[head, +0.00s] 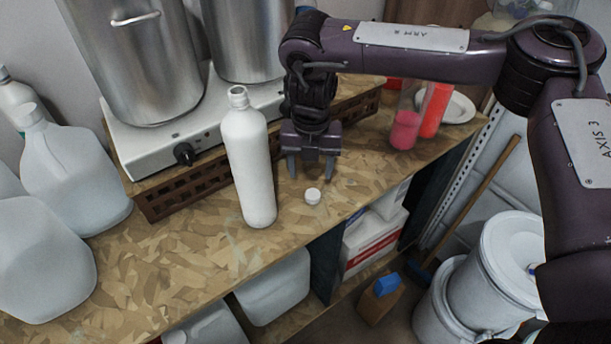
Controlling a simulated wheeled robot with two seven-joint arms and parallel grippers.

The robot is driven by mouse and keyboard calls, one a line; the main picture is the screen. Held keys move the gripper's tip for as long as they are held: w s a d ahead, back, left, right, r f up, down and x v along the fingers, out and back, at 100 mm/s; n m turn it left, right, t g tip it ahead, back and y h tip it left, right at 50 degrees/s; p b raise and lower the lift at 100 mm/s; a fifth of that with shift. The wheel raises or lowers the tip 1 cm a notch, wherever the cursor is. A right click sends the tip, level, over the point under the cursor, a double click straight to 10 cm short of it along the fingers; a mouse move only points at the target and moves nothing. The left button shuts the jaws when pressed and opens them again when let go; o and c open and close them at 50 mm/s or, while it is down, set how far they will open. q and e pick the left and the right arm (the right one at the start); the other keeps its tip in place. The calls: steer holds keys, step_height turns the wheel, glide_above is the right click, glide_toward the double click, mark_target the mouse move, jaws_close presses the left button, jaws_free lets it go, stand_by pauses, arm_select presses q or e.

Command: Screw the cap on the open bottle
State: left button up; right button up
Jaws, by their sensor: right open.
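The white bottle (249,165) stands upright and uncapped near the front edge of the wooden worktop, in the middle of the head view. Its threaded neck shows at the top. A small white cap (313,196) lies on the worktop to the right of the bottle's base. My right gripper (311,172) points down just behind and above the cap, to the right of the bottle. Its fingers are apart and nothing is between them. It appears clear of both the cap and the bottle. My left gripper does not show.
Translucent jugs (72,170) crowd the left. A pink-filled container (406,122) and a red one (435,108) stand right. White drums (497,262) stand on the floor below.

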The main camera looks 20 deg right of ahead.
mark_target(313, 193)
steer(key=shift+w+d+r, duration=0.1)
steer(key=shift+w, duration=0.2)
steer(key=shift+s+r, duration=0.2)
steer(key=shift+s, duration=0.35)
steer(key=shift+f, duration=0.35)
steer(key=shift+w+f+p, duration=0.2)
steer(key=shift+f+p, duration=0.2)
steer(key=shift+f, duration=0.75)
steer(key=f+p, duration=0.1)
steer(key=f, duration=0.2)
steer(key=f+p, duration=0.1)
steer(key=shift+d+f+p, duration=0.2)
steer(key=shift+d+p, duration=0.05)
steer(key=shift+p, duration=0.1)
steer(key=shift+f, duration=0.3)
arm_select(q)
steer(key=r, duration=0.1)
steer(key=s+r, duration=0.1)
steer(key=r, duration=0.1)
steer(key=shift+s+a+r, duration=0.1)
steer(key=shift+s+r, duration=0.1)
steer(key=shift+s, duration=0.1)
arm_select(e)
steer(key=shift+c, duration=0.2)
steer(key=c, duration=1)
